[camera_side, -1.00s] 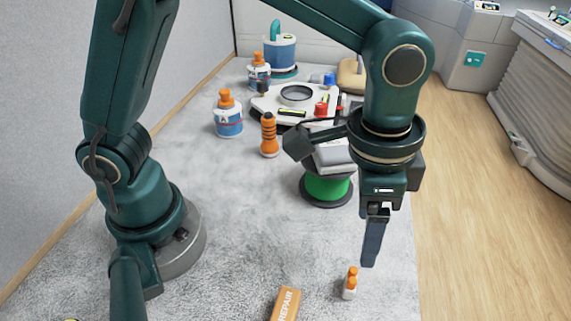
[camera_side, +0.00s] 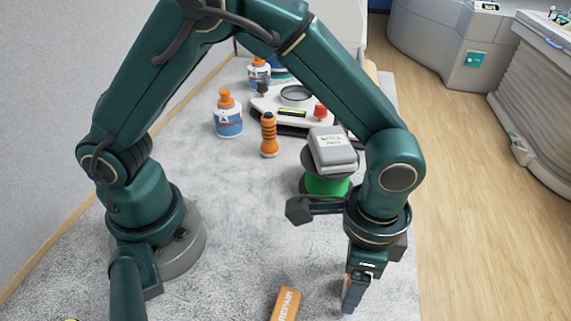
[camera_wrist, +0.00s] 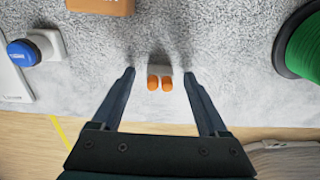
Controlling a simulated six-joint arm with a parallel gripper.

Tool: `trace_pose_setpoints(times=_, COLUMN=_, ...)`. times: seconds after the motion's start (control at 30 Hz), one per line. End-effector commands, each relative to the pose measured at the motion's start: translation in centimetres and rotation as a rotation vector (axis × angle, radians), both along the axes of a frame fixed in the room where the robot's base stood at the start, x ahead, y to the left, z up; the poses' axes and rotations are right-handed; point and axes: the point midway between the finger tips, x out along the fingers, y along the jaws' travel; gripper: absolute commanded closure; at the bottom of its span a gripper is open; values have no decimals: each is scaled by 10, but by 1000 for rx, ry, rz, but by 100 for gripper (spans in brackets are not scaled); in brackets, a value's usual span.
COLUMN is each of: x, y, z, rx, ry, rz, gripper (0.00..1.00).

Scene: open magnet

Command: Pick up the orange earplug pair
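The orange earplug pair (camera_wrist: 159,83) shows in the wrist view as two orange rounded tips on a small white body, on the grey carpet-like surface. My gripper (camera_wrist: 159,75) is open, with one finger to the left and one to the right of the pair. Visible gaps separate the pair from both fingers, and nothing is held. In the side view my gripper (camera_side: 351,297) is low, close to the surface at the front right. There its fingers hide most or all of the earplug pair.
An orange REPAIR box (camera_side: 286,304) lies left of my gripper. A green spool (camera_side: 326,185) with a grey case (camera_side: 333,150) on top stands behind it. An orange-and-black bottle (camera_side: 269,135) and a glue bottle (camera_side: 228,115) stand farther back. The surface's right edge is close.

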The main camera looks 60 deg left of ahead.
Motion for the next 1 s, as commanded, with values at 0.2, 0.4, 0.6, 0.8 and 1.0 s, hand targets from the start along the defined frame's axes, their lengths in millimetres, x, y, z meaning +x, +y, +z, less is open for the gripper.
trace_pose_setpoints(times=0.2, x=0, y=0, z=0, rx=0, ry=0, rz=0, gripper=100)
trace_pose_setpoints(times=0.4, x=0, y=0, z=0, rx=0, ry=0, rz=0, gripper=100)
trace_pose_setpoints(times=0.6, x=0, y=0, z=7, rx=-1, ry=-1, rz=0, gripper=100)
trace_pose_setpoints(times=0.8, x=1, y=-1, z=43, rx=-6, ry=-6, rz=0, gripper=100)
trace_pose_setpoints(times=1.0, x=1, y=-1, z=80, rx=-5, ry=-3, rz=-1, gripper=100)
